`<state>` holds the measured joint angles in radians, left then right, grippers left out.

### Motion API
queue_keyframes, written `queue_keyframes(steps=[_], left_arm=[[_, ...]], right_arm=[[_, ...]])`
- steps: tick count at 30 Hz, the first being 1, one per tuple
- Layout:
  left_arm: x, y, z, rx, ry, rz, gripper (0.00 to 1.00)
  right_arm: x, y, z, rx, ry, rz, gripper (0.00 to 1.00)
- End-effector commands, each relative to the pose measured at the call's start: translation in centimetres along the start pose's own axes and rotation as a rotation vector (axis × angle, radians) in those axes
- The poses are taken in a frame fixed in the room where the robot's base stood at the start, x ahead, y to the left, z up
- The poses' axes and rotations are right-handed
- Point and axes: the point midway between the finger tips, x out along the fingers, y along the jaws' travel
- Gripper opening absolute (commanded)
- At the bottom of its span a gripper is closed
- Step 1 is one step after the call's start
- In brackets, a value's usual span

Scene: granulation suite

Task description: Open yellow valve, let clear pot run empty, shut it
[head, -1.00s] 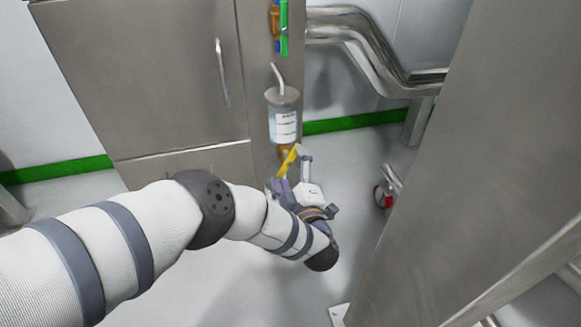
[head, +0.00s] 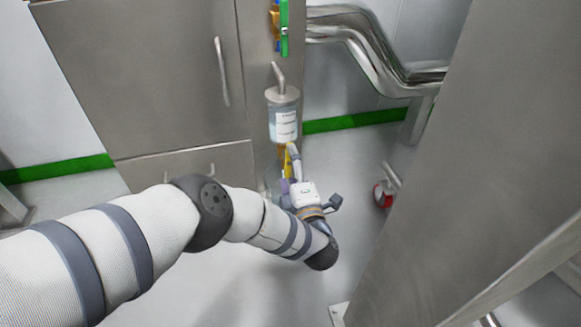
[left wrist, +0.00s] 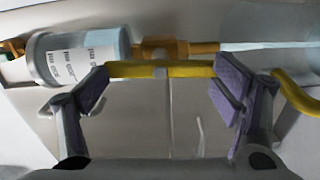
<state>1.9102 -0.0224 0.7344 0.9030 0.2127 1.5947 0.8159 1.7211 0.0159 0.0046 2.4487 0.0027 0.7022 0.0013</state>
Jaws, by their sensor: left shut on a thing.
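The clear pot (head: 284,120) hangs upright on the steel post, with a grey lid, a bent tube on top and a white label. Bluish liquid shows in its lower part; the pot also shows sideways in the left wrist view (left wrist: 70,52). Below it is the brass valve body (left wrist: 178,48). The yellow valve handle (left wrist: 160,69) lies in line with the valve body. My left gripper (left wrist: 160,82) is shut on this handle, a finger near each end. A pale streak (left wrist: 265,44) runs from the valve outlet, seemingly liquid. My right gripper is out of view.
A steel cabinet (head: 140,70) stands left of the post. Bent steel pipes (head: 370,50) run at the upper right. A large steel panel (head: 450,190) closes off the right side, with a red-marked caster (head: 382,195) beside it. A green-handled fitting (head: 284,28) sits above the pot.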

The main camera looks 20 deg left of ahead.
Motion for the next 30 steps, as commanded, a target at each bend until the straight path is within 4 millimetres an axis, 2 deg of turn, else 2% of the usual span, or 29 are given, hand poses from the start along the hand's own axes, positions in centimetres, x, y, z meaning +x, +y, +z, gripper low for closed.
queue_keyframes(steps=[1, 7, 8, 9, 10, 23, 26, 30], left_arm=[[0.7, 0.6, -0.3, -0.003, 0.01, 0.014, 0.55], [0.7, 0.6, -0.3, -0.002, 0.01, 0.014, 0.55], [0.7, 0.6, -0.3, -0.001, 0.01, 0.014, 0.87], [0.7, 0.6, -0.3, -0.001, 0.01, 0.014, 0.96], [0.7, 0.6, -0.3, -0.001, 0.01, 0.014, 1.0], [-0.2, 0.1, -0.1, 0.0, 0.003, 0.003, 1.0], [-2.1, 0.1, 0.0, 0.0, 0.0, 0.001, 1.0], [-6.0, 0.1, 0.0, 0.001, 0.0, 0.001, 1.0]], right_arm=[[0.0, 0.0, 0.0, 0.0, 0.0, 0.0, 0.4], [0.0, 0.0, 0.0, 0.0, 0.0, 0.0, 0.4], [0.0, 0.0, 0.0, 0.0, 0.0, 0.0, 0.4], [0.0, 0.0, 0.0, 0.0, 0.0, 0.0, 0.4], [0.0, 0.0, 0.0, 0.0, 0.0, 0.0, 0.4], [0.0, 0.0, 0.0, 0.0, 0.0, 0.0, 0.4], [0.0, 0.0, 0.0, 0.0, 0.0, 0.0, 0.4], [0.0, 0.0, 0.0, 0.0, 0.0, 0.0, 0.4]])
